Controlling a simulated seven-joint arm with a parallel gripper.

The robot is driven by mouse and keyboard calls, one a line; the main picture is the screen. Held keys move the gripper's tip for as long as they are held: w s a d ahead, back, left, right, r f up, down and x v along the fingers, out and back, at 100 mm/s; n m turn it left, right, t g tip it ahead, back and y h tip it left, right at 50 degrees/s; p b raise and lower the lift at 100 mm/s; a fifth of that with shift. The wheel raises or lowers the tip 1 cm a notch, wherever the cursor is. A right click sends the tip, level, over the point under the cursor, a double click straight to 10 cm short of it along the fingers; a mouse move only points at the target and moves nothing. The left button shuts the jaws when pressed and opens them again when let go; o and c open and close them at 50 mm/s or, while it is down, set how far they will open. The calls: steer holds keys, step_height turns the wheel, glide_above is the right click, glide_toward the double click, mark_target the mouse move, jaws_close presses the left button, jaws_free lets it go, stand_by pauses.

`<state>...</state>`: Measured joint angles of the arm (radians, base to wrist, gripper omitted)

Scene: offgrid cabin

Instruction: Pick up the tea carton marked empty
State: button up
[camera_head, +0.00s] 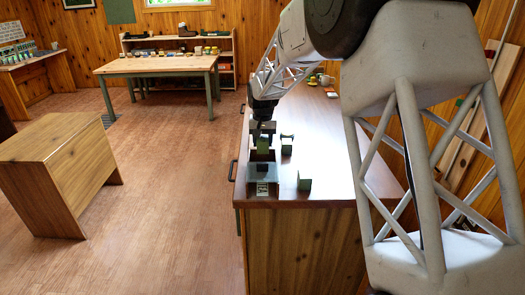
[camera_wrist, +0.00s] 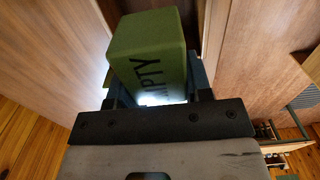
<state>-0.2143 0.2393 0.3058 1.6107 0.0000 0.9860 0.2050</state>
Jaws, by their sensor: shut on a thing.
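The green tea carton (camera_wrist: 150,55) fills the upper middle of the wrist view, with dark letters on its side reading "EMPTY", the first letter partly hard to see. My gripper (camera_wrist: 158,85) is shut on it, one dark finger on each side. In the head view my gripper (camera_head: 262,132) points down over the left side of the counter, with the green carton (camera_head: 263,146) at its tip. I cannot tell how far the carton is above the counter. Two other green cartons stand on the counter, one close to the right (camera_head: 286,149) and one nearer the front (camera_head: 304,183).

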steer(key=shift+r, duration=1)
steer(key=shift+w, duration=0.15)
steer(key=w+a+r, duration=0.1)
steer(key=w, duration=1.8)
steer(key=shift+w+r, duration=0.2)
steer(key=shift+r, duration=0.1)
steer(key=shift+f, duration=3.1)
steer(key=shift+f, duration=0.1)
steer(key=shift+f, duration=1.8)
steer(key=shift+f, duration=0.1)
